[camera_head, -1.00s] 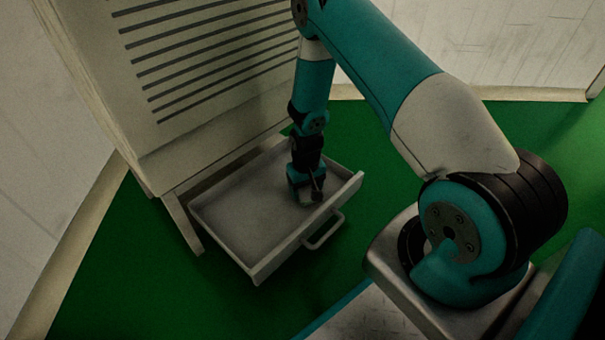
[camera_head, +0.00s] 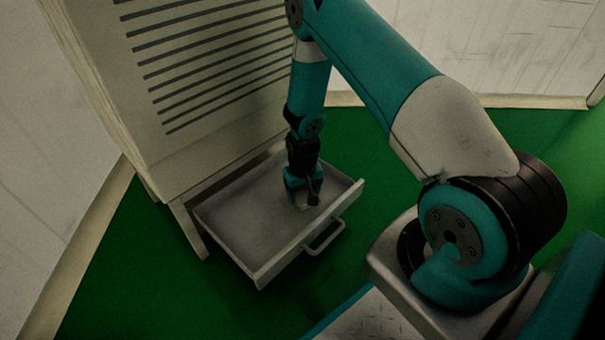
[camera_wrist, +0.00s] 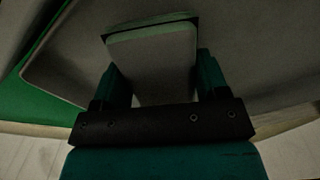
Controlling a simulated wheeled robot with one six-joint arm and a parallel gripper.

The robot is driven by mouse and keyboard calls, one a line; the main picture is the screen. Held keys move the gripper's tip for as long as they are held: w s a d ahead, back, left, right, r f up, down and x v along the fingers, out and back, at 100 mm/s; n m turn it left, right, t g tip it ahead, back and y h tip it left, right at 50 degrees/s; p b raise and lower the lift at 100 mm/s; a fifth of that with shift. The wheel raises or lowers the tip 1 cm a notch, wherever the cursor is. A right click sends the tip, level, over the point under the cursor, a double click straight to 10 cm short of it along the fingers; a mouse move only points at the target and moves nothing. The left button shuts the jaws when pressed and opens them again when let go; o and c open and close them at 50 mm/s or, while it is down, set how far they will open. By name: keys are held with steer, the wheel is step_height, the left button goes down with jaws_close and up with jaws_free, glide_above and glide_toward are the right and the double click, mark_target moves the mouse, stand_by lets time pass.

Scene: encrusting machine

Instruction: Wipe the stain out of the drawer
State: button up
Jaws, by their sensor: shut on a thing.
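The open drawer (camera_head: 232,222) juts out from the bottom of the pale machine, with its handle (camera_head: 325,237) on the front panel. My gripper (camera_head: 303,200) points down inside the drawer, toward its right side. In the wrist view my gripper (camera_wrist: 155,85) is shut on a pale grey block with a green layer at its far end, which looks like a sponge (camera_wrist: 152,60). The sponge is at or close to the drawer floor; I cannot tell if it touches. I see no clear stain; it may be hidden or too faint.
The machine body (camera_head: 200,70) with dark horizontal slots rises behind the drawer. The drawer walls stand around my gripper. Green floor (camera_head: 390,190) lies clear to the right of the drawer. Pale walls (camera_head: 500,50) stand at the back and left.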

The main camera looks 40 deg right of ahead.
steer(key=shift+r+p, duration=2.05)
steer(key=shift+r, duration=0.45)
